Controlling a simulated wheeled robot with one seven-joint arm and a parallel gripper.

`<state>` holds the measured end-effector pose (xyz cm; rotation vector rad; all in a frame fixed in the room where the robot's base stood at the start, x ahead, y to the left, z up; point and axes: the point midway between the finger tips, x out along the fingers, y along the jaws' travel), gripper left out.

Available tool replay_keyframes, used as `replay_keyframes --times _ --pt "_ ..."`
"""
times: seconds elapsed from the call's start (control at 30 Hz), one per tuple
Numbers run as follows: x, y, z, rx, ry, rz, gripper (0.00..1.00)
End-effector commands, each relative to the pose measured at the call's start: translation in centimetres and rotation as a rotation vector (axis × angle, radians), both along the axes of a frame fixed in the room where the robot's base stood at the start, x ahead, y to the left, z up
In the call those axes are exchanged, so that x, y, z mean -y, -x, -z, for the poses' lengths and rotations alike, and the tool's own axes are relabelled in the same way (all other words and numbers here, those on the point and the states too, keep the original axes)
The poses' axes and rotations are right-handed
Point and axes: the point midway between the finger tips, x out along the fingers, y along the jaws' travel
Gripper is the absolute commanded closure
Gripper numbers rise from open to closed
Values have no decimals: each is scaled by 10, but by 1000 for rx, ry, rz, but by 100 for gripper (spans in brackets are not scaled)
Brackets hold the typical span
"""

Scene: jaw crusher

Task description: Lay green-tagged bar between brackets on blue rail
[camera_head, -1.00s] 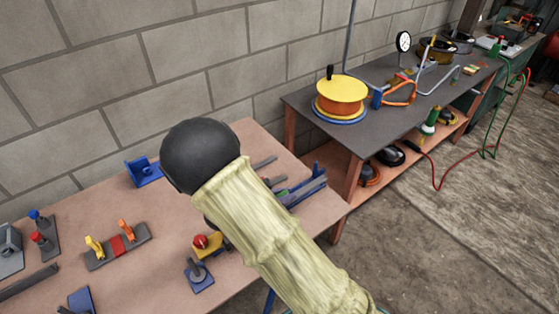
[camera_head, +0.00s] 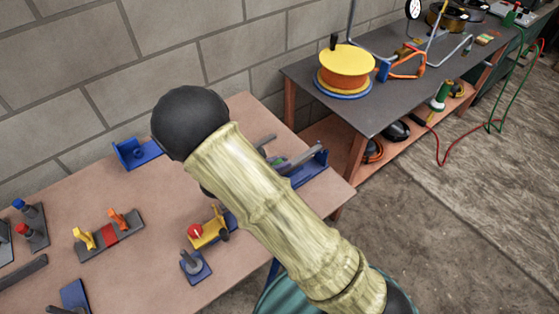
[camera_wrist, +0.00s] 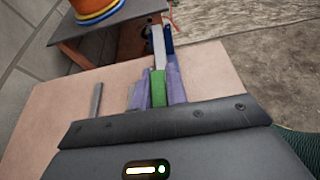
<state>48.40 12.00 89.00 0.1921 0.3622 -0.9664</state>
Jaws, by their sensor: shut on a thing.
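The green-tagged bar shows in the wrist view, with its green tag (camera_wrist: 158,88) between the fingers of my gripper (camera_wrist: 157,80) and its grey end (camera_wrist: 158,46) pointing away. My gripper is shut on it. In the head view, the bar's grey end (camera_head: 303,157) shows just past my arm, over or beside the blue rail (camera_head: 310,170). Part of the rail (camera_wrist: 168,42) also shows beyond the bar in the wrist view. I cannot tell whether the bar touches the rail.
Another grey bar (camera_wrist: 96,100) lies to the left on the table (camera_wrist: 60,115). A blue bracket piece (camera_head: 137,153), a yellow clamp block (camera_head: 208,230) and a base with yellow and orange handles (camera_head: 108,236) stand on the table. A dark bench (camera_head: 395,90) with a cable reel (camera_head: 345,70) is beyond.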

Motion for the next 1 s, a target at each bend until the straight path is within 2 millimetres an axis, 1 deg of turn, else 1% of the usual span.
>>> replay_keyframes --times 0.4,1.0 --pt "-1 0 -1 0 -1 -1 100" --pt "-2 1 46 -1 -1 -4 100"
